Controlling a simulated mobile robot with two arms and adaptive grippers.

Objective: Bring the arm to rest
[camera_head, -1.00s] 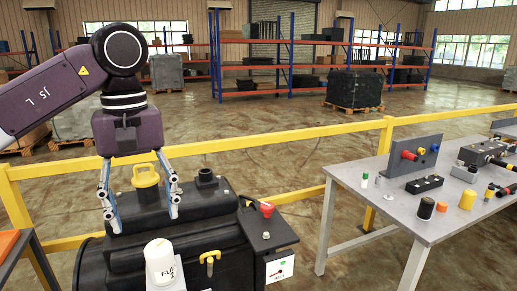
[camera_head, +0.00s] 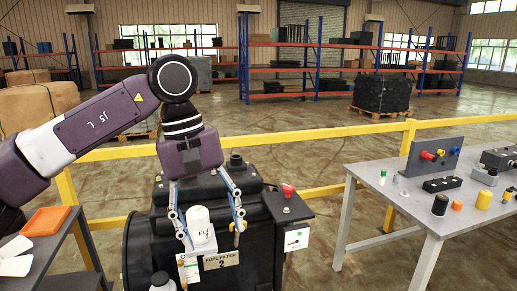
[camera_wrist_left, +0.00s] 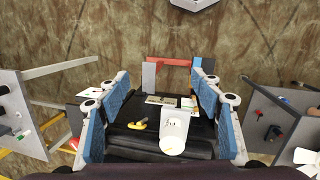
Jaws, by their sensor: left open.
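My left gripper (camera_head: 212,232) is open, its two blue fingers pointing down in front of the black machine (camera_head: 262,228). In the head view a white fuel filter canister (camera_head: 199,226) shows between the fingers. The left wrist view also shows the canister (camera_wrist_left: 174,128) between the spread fingers (camera_wrist_left: 158,100), with no finger seen closed on it. Whether the fingers stand around it or only above it, I cannot tell. The upper left part of the machine is hidden behind my gripper. My right gripper does not show.
A grey table (camera_head: 365,178) with several small parts stands at the right. A side table holds an orange tray (camera_head: 46,221) at the lower left. A white bottle (camera_head: 162,282) stands at the bottom edge. A yellow rail (camera_head: 300,136) runs behind the machine. A red knob (camera_head: 288,190) tops the machine's right side.

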